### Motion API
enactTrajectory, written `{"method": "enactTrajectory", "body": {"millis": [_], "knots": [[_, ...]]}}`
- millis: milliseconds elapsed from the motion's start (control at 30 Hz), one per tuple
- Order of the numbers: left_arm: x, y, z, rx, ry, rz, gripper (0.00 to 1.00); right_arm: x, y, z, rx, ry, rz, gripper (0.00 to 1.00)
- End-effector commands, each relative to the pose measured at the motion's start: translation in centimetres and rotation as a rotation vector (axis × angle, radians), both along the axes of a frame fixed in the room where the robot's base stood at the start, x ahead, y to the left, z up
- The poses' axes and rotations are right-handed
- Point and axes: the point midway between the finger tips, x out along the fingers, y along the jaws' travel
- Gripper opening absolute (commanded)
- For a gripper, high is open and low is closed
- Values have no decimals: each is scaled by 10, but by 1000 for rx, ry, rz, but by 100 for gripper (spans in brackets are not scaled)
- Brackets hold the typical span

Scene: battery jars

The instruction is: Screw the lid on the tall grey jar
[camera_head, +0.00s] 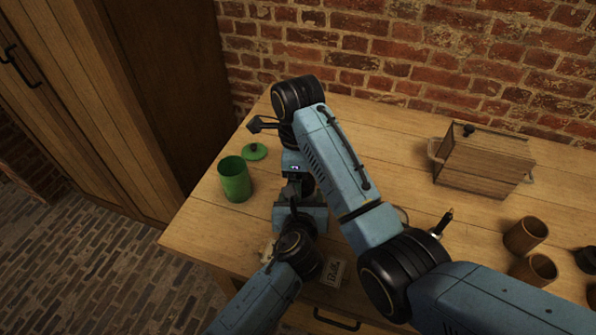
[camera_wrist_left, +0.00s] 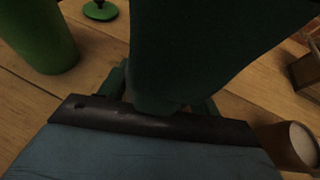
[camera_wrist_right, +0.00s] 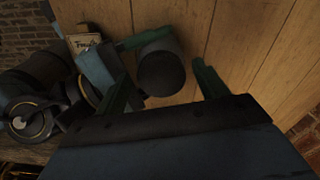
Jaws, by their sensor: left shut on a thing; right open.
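The tall grey jar (camera_wrist_right: 168,48) shows in the right wrist view as a grey cylinder with a dark round end. I cannot tell whether that end is a lid or the open mouth. My left gripper (camera_wrist_right: 135,62) is shut on the jar from the side. My right gripper (camera_wrist_right: 165,92) is open, with its fingers on either side of the jar's dark end and a gap at the right finger. In the head view my arms cross and hide almost all of the jar. No separate grey lid can be made out.
A green jar (camera_head: 236,181) stands left of my grippers, with a green knobbed lid (camera_head: 255,152) behind it. A wooden box (camera_head: 482,162) and brown cups (camera_head: 525,236) stand to the right. A lettered card (camera_head: 333,272) is at the front edge. The table's back middle is clear.

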Motion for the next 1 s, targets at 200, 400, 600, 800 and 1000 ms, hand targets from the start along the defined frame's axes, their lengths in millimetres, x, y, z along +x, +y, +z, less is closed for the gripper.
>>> {"method": "enactTrajectory", "body": {"millis": [200, 400, 600, 800, 1000], "knots": [[0, 1, -1, 1, 2, 2, 0, 7, 4, 11, 5, -34, 196, 72], [0, 1, -1, 1, 2, 2, 0, 17, 15, 32, 2, -99, 650, 72], [0, 0, -1, 0, 2, 1, 0, 23, 25, 50, -27, -147, 1142, 72], [-1, 0, -1, 0, 2, 0, 0, 24, 32, 64, -70, -172, 1628, 72], [-1, 0, -1, -1, 2, 0, 0, 22, 35, 73, -118, -169, 2104, 72]]}}
